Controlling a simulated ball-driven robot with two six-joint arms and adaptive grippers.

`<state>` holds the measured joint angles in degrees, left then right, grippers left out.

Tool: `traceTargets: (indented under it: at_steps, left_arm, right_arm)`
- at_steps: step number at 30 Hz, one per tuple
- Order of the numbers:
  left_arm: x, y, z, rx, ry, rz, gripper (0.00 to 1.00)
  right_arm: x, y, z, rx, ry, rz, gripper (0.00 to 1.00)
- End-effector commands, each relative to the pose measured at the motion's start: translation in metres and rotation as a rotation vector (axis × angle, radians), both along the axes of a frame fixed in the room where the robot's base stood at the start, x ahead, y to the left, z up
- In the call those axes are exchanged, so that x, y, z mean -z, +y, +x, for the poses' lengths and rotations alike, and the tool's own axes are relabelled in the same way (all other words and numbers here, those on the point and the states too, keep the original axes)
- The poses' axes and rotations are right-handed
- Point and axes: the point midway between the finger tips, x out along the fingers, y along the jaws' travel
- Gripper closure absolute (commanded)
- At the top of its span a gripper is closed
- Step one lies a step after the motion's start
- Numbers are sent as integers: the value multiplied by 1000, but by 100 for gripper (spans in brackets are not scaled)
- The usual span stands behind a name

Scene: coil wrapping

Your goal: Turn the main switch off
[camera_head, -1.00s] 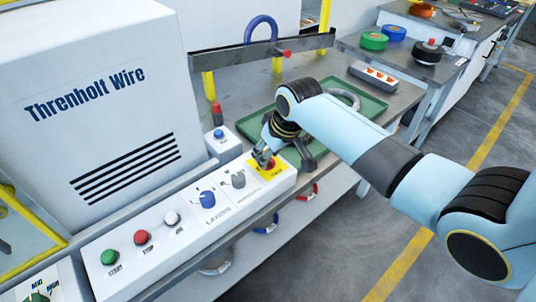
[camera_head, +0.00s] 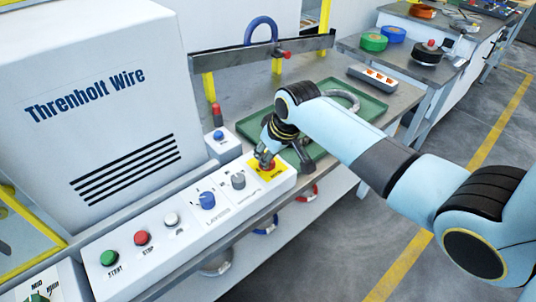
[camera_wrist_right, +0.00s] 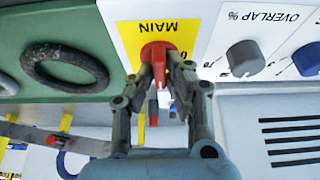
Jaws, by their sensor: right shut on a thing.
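The main switch is a red knob on a yellow plate (camera_wrist_right: 131,38) marked MAIN, at the right end of the white control panel (camera_head: 190,228). The red knob (camera_wrist_right: 158,50) shows upside down in the wrist view, its handle along the picture's vertical. My right gripper (camera_wrist_right: 160,68) is shut on the red knob, one finger on each side. In the head view the right gripper (camera_head: 266,161) reaches down onto the yellow plate (camera_head: 277,176) and hides part of the knob. My left gripper is not in view.
Beside the switch are a grey overlap knob (camera_head: 238,180), a blue layers knob (camera_head: 207,200), a white button (camera_head: 171,219), a red stop button (camera_head: 142,238) and a green start button (camera_head: 109,258). A green tray (camera_head: 375,108) with a grey ring (camera_head: 350,97) lies behind the arm.

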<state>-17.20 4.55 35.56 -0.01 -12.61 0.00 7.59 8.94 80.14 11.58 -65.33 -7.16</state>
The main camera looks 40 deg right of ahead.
Motion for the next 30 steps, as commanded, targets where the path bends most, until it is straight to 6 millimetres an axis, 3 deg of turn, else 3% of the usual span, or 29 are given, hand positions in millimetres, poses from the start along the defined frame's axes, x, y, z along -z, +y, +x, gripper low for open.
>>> traceTargets:
  at_steps: [8, 17, 30]
  left_arm:
    - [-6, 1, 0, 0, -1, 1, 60]
    - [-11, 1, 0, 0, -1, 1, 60]
    - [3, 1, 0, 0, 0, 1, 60]
  right_arm:
    - [0, -1, -1, -102, 3, 1, 100]
    - [1, -2, 0, -354, 3, 1, 100]
    - [4, -3, 1, -772, 3, 2, 100]
